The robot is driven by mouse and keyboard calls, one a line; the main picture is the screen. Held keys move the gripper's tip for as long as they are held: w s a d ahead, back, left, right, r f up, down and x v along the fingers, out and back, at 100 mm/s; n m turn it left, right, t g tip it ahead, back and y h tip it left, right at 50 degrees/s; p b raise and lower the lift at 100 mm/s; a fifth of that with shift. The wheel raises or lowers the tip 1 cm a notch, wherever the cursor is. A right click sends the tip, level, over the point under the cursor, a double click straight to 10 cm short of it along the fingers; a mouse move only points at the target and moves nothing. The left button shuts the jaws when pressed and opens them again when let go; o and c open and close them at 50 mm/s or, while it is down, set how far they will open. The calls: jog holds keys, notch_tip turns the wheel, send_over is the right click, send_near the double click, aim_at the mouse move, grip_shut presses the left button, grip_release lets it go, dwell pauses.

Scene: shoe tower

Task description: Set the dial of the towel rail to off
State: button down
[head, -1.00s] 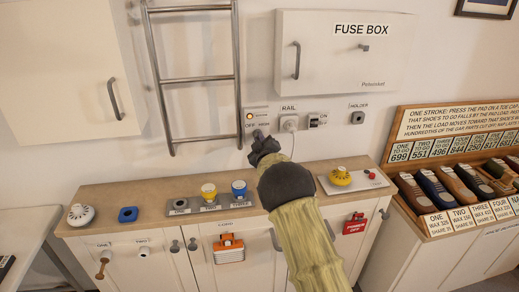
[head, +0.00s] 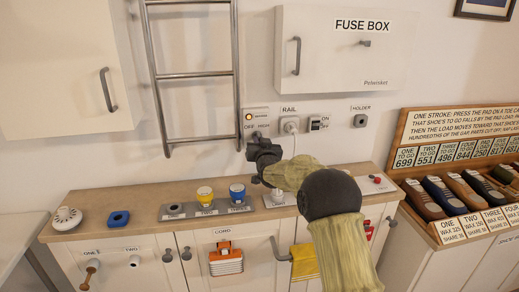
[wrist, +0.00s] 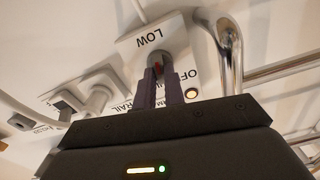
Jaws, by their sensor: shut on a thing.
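The towel rail (head: 236,60) is a steel ladder-shaped rail on the wall. Its control plate (head: 262,113) is beside its lower right end, with OFF and HIGH labels and a lit orange lamp (head: 249,117). In the wrist view the plate (wrist: 128,45) shows LOW, part of OFF and the lit lamp (wrist: 192,93). The grey dial (wrist: 153,58) has a red mark, and my gripper (wrist: 160,76) is shut on it. In the head view my gripper (head: 257,141) covers the dial. The exact setting is hard to read.
A socket with a white plug (head: 290,126) and an ON/OFF switch (head: 318,122) are right of the plate. The fuse box (head: 345,50) is above. The wooden counter (head: 150,208) below holds cups and knobs. An open shoe rack (head: 455,185) stands at right.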

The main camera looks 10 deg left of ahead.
jog(key=m+b, duration=0.4)
jog(key=m, duration=0.4)
jog(key=m+b, duration=0.5)
jog(key=m, duration=0.3)
jog(key=m+b, duration=0.5)
jog(key=m, duration=0.4)
jog(key=shift+a+f, duration=0.1)
jog(key=shift+f, duration=0.2)
jog(key=c, duration=1.5)
grip_release()
jog(key=shift+r, duration=0.2)
